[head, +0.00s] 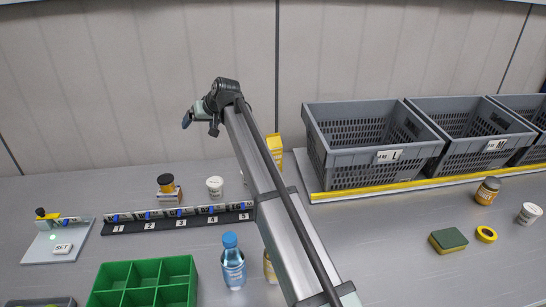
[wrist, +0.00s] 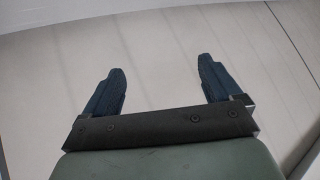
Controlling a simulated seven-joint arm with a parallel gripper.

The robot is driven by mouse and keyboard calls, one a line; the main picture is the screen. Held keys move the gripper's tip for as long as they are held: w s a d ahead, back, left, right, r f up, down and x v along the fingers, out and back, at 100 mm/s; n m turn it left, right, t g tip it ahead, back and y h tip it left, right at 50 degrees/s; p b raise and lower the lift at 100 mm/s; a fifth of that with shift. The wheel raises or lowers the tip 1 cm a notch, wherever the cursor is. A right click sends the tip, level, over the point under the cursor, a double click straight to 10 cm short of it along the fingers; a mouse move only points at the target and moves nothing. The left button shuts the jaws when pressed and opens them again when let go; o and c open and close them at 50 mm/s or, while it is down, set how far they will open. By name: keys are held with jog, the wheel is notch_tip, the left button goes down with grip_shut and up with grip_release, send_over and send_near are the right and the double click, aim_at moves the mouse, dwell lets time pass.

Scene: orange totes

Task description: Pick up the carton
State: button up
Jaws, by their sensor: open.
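A yellow carton (head: 275,146) stands at the back of the grey table in the head view, partly hidden behind my arm. My gripper (head: 186,121) is raised in the air to the left of the carton, above the table and in front of the pale wall. In the wrist view my gripper (wrist: 164,82) has its two dark blue fingers wide apart, with nothing between them. The wrist view shows only pale wall panels beyond the fingers; the carton is not in it.
Grey crates (head: 368,183) stand at the back right behind a yellow edge strip. A numbered black rack (head: 180,226), a green divided bin (head: 110,285) and a blue-capped bottle (head: 233,265) are at left and centre. A sponge (head: 448,240), tape roll (head: 486,234) and jar (head: 487,191) lie right.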

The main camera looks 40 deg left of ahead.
aim_at(274, 140)
jog(key=w+d+m+t+h, duration=0.15)
jog(key=w+d+h, duration=0.35)
jog(key=w+d, duration=1.3)
jog(key=shift+n+t, duration=0.25)
jog(key=x, duration=0.5)
jog(key=s+d+x, duration=0.1)
jog(key=x, duration=0.1)
jog(key=shift+f, duration=0.65)
jog(key=shift+w+x, duration=0.2)
jog(key=shift+x, duration=2.35)
jog(key=shift+d, duration=0.1)
grip_shut()
